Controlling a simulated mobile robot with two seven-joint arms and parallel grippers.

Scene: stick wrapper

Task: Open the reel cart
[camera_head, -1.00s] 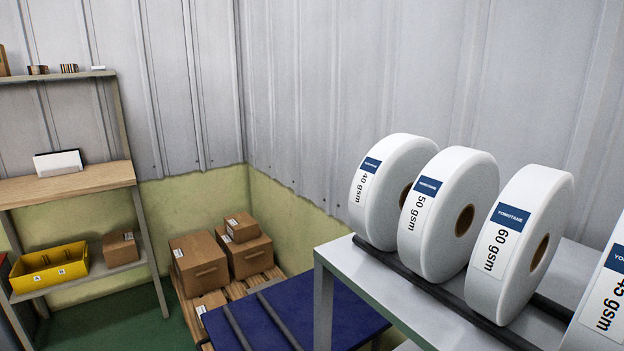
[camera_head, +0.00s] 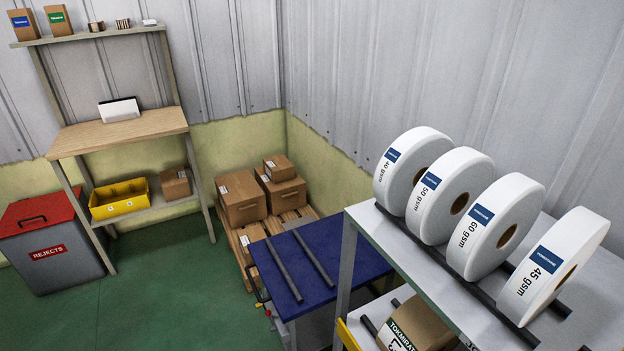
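The blue-topped cart (camera_head: 334,238) with two dark parallel bars (camera_head: 283,269) on its top stands in the middle, beside the grey reel rack; I take it for the reel cart. A red-ended handle (camera_head: 254,283) shows at its left side. Its front is only partly in view, so I cannot tell how it is closed. Neither of my grippers is in view.
The rack (camera_head: 372,231) holds large white reels (camera_head: 487,227), with a brown reel (camera_head: 415,326) on its lower level. Boxes (camera_head: 241,197) sit on a pallet behind the cart. A rejects bin (camera_head: 50,245) stands left. Green floor (camera_head: 165,285) is clear.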

